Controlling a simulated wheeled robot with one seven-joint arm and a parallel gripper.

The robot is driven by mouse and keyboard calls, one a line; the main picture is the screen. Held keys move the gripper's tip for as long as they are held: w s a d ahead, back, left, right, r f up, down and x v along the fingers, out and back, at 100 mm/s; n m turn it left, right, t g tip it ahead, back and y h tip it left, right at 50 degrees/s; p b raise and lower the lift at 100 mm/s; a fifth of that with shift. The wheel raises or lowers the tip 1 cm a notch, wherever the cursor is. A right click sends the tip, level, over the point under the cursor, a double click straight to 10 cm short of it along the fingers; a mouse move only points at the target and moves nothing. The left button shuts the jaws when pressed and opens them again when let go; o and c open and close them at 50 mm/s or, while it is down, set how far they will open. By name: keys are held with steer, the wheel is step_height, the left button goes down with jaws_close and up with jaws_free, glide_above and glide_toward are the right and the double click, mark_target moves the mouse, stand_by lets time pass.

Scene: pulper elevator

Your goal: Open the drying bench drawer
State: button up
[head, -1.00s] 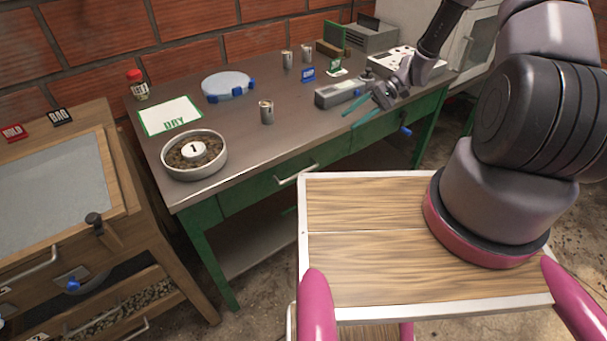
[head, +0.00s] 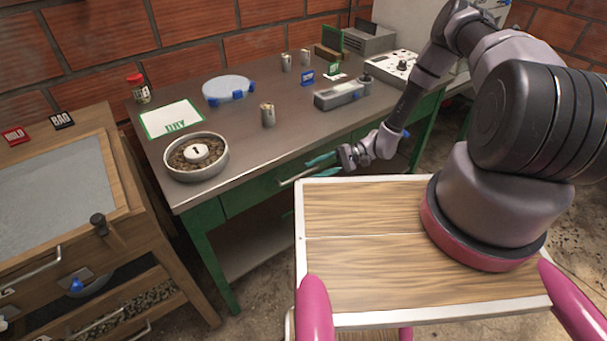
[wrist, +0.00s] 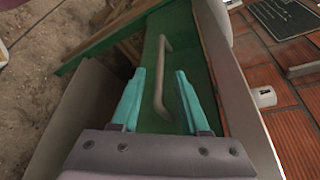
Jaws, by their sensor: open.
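The green bench (head: 205,248) stands at the back with a grey metal top. A closed green drawer front (head: 250,190) sits under that top, with a pale bar handle (head: 297,177). In the wrist view the handle (wrist: 163,75) runs along the green drawer front (wrist: 190,55). My gripper (head: 321,165), with teal fingers, is at the right end of the handle. It is open and empty. In the wrist view my gripper (wrist: 157,100) has the handle lying between its two fingers in the picture. I cannot tell whether the fingers reach past the bar.
On the bench top are a round pan of beans (head: 196,168), a DRY card (head: 172,118), a metal cup (head: 267,115) and a grey device (head: 338,96). A wooden sorting bench (head: 122,205) stands at left. My wood-topped base lies in front of the green bench.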

mark_target(308, 172)
steer(key=shift+x, duration=2.1)
jaws_close()
